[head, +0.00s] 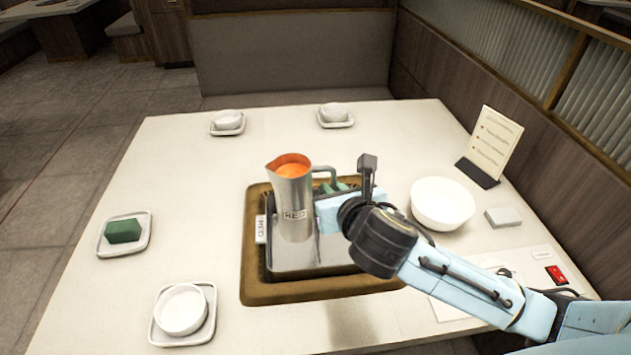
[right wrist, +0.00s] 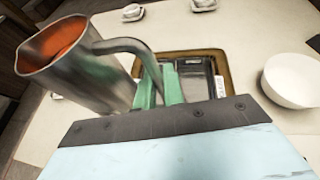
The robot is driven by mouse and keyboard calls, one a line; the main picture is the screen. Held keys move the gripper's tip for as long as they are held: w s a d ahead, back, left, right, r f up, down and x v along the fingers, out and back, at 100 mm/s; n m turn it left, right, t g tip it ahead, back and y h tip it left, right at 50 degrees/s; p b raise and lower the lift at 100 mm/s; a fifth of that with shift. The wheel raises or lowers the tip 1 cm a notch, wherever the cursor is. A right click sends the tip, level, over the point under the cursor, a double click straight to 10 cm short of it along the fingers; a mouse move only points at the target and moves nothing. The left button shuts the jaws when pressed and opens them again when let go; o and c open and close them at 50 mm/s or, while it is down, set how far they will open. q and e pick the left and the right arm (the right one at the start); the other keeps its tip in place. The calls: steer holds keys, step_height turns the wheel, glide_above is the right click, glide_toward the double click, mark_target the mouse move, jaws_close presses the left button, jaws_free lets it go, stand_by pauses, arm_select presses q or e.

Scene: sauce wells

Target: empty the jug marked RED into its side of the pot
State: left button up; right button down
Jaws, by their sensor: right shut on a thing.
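The steel jug marked RED (head: 293,205) is upright in the head view, with orange-red liquid near its rim. It is in front of the pot and hides part of it. My right gripper (head: 335,190) is shut on the jug's handle from the right; the jug (right wrist: 85,70) and green fingers (right wrist: 158,90) also show in the right wrist view. The pot (head: 290,272) is a metal vessel set in a brown-framed opening in the table. A small white label (head: 261,229) is at its left side. The pot's inside is mostly hidden. My left gripper is not in view.
A white bowl (head: 442,204) stands right of the pot, with a menu stand (head: 488,150) and a white box (head: 503,217) beyond it. A green block (head: 123,231) lies on a dish at left. Small bowls on saucers stand at the back and the front left (head: 181,310).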

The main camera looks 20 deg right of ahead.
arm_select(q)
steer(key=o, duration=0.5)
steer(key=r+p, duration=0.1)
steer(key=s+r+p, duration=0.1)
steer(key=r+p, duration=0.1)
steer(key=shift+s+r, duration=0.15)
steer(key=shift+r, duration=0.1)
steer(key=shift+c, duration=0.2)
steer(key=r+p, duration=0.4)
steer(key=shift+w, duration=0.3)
arm_select(e)
steer(key=w+d+f+m+g+h, duration=0.3)
steer(key=f+h, duration=0.4)
steer(key=f, duration=0.3)
steer(key=shift+d+g, duration=0.4)
steer(key=shift+d, duration=0.35)
steer(key=shift+s+f, duration=0.1)
steer(key=shift+f, duration=0.05)
